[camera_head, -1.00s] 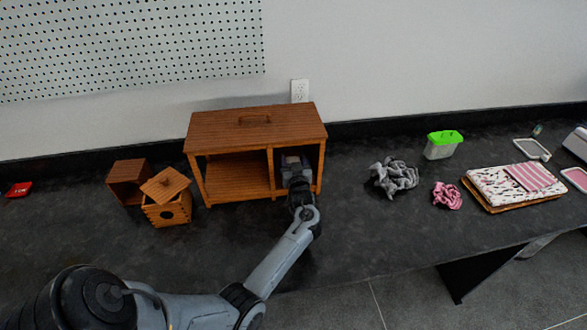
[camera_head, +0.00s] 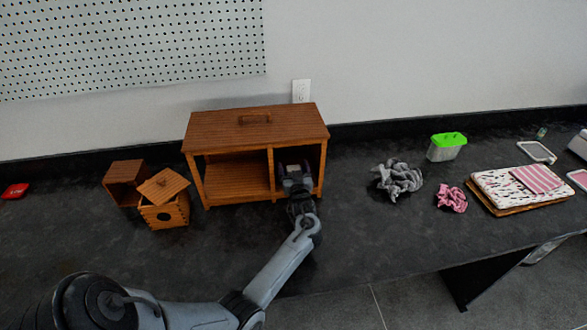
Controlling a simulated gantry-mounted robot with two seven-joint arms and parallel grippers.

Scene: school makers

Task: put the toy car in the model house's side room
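The model house (camera_head: 257,129) is a brown wooden box with a flat roof, a wide open room on the left and a narrow side room (camera_head: 314,168) on the right. My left gripper (camera_head: 294,172) is at the front opening of the side room, with its fingers reaching inside. A small dark and grey shape shows at the fingertips. I cannot tell whether it is the toy car or only the gripper, nor whether the fingers are open or shut. No toy car shows clearly elsewhere. My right gripper is not in view.
A small open wooden box (camera_head: 122,183) and a lidded wooden box (camera_head: 166,215) stand left of the house. Grey cloth (camera_head: 398,180), pink cloth (camera_head: 452,198), a green-lidded container (camera_head: 447,147) and folded cloths (camera_head: 520,187) lie right. The counter front is clear.

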